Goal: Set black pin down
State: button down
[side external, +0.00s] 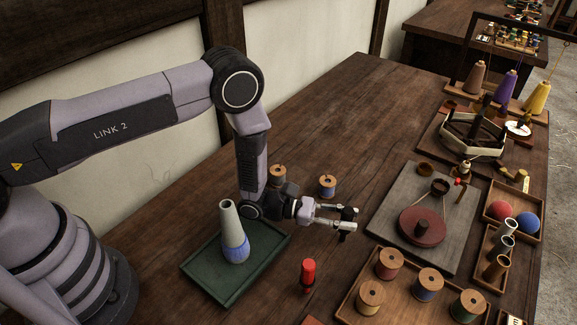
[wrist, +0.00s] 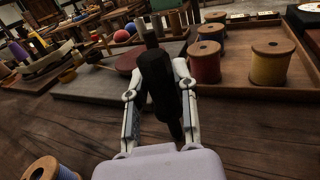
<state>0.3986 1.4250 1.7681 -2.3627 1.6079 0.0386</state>
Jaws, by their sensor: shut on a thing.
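My gripper (side external: 340,222) is shut on the black pin (side external: 350,213) and points to the right above the bare table. In the wrist view, the black pin (wrist: 158,82) stands roughly upright between the two fingers of my gripper (wrist: 158,92). Its lower part runs down between the fingers. I cannot tell how far its lower end is from the table. A red pin (side external: 308,270) stands on the table nearer the camera, apart from my gripper.
A green tray (side external: 205,283) with a grey-blue cone (side external: 235,240) lies left. Two spools (side external: 327,185) stand behind my gripper. A grey board (side external: 400,195) with a red disc (side external: 422,227) lies right; a wooden tray of thread spools (side external: 345,300) is nearer. Bare table (side external: 350,110) stretches behind.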

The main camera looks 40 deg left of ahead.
jog(key=shift+f, duration=0.1)
jog(key=c, duration=0.9)
grip_release()
